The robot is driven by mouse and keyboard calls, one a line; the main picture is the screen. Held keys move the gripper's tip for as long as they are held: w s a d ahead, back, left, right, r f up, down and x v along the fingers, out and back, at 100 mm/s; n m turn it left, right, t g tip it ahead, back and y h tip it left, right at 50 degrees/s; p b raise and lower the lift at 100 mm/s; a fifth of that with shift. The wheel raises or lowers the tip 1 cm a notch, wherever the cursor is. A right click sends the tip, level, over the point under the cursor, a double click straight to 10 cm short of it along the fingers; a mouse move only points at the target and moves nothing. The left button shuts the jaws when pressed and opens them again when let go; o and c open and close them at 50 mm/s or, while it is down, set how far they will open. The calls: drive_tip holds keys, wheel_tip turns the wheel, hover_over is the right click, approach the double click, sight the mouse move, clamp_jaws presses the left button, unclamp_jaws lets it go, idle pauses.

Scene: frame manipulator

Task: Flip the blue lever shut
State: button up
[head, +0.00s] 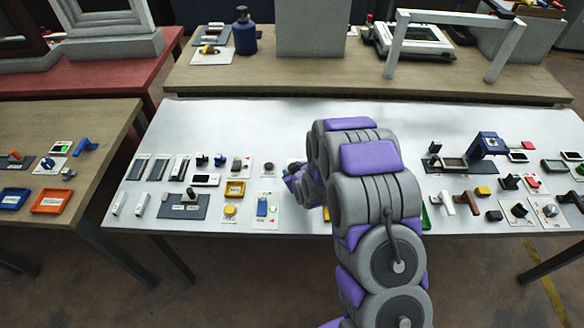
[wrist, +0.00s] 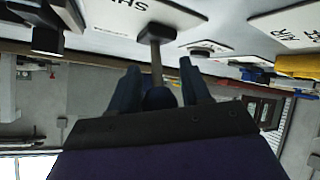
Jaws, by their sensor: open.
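In the wrist view, which looks upside down, a lever with a dark base (wrist: 157,33) and a thin grey stem (wrist: 157,66) ends in a dark blue rounded knob (wrist: 158,97). It stands by a white plate (wrist: 125,14) with lettering that reads "SHU". My gripper (wrist: 160,72) is open, with one dark finger on each side of the knob and stem. I cannot tell whether the fingers touch it. In the head view my gripper (head: 291,181) is partly visible left of my arm, low over the white table. The lever is not clearly seen there; my arm may hide it.
The white table (head: 330,112) holds many small switches and plates. The table's back strip is clear. A yellow part (wrist: 297,66) shows at right in the wrist view.

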drive_tip(key=shift+o, duration=1.4)
drive_tip(key=shift+r, duration=0.1)
drive_tip(key=shift+r, duration=0.15)
drive_tip(key=p+v, duration=0.4)
drive_tip(key=v, duration=0.5)
drive_tip(key=shift+a+r+p, duration=0.1)
drive_tip(key=shift+r+p, duration=0.05)
drive_tip(key=shift+p, duration=0.25)
drive_tip(key=p+v, duration=0.4)
drive_tip(key=p, duration=0.4)
drive_tip(key=p+v, duration=0.3)
drive_tip(key=p, duration=0.6)
drive_tip(key=shift+s, duration=0.5)
